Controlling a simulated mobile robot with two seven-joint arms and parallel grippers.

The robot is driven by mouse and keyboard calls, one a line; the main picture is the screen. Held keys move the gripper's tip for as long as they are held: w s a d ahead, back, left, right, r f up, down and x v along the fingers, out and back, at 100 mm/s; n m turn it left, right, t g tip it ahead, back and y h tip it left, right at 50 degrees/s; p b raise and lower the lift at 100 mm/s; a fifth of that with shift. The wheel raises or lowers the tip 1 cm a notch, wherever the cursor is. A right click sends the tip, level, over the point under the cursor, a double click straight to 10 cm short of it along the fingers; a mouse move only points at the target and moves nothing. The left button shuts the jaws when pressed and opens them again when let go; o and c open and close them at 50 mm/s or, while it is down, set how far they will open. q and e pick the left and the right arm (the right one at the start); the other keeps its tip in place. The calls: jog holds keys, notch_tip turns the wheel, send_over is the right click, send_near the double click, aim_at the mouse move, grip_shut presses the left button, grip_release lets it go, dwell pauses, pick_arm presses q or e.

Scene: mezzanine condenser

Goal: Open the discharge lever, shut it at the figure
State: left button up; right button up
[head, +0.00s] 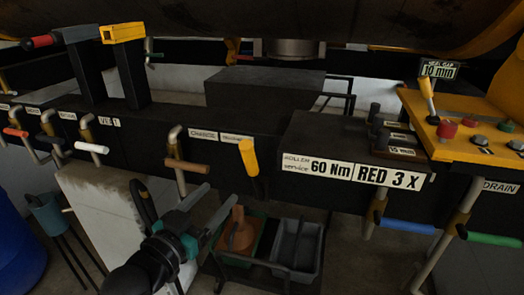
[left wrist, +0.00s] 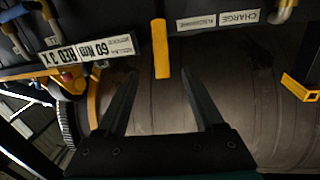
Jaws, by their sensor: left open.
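The discharge lever has a yellow grip (head: 249,158) and hangs down at the front of the black bank, beside a small label that is hard to read. In the left wrist view the yellow grip (left wrist: 160,50) stands between the spread fingertips, with its lower end near their level. My left gripper (head: 219,190) is open and empty, below and left of the lever in the head view; no contact shows. It also fills the lower left wrist view (left wrist: 161,75). A small display (head: 438,70) at the upper right reads 10 mm. My right gripper is not in view.
A brown-handled lever (head: 187,166) hangs left of the yellow one, under the CHARGE label (head: 203,135). Plates read 60 Nm and RED 3 X (head: 388,178). Blue (head: 408,226) and green (head: 492,238) handles stick out at right. A grey bin (head: 297,247) stands below.

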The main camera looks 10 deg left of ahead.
aim_at(246, 162)
pick_arm(q)
jog(key=x, duration=1.5)
jog(key=shift+w+r, duration=0.2)
jog(key=shift+r, duration=0.1)
grip_shut()
dwell(1.1)
